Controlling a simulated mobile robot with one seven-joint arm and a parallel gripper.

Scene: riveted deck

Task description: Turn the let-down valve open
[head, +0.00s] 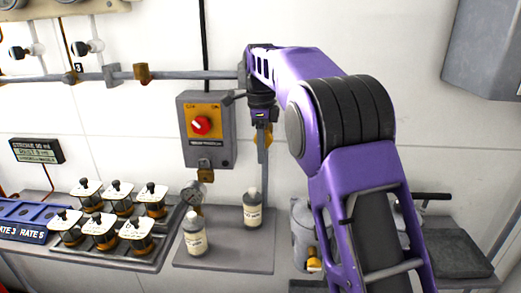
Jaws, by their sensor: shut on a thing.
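My gripper (259,112) is at the wall pipe, just right of the grey control box. It is shut on what looks like the let-down valve's handle; a short dark lever (233,97) sticks out to its left. The fingertips are mostly hidden by my wrist. A brass fitting (267,136) on the vertical pipe shows just below my gripper and seems to belong to the valve. I cannot read how far the valve is turned.
The grey box (222,155) has a red knob (201,125) on an orange plate. Several capped jars (152,199) fill a rack at left. A grey cabinet (490,50) hangs upper right.

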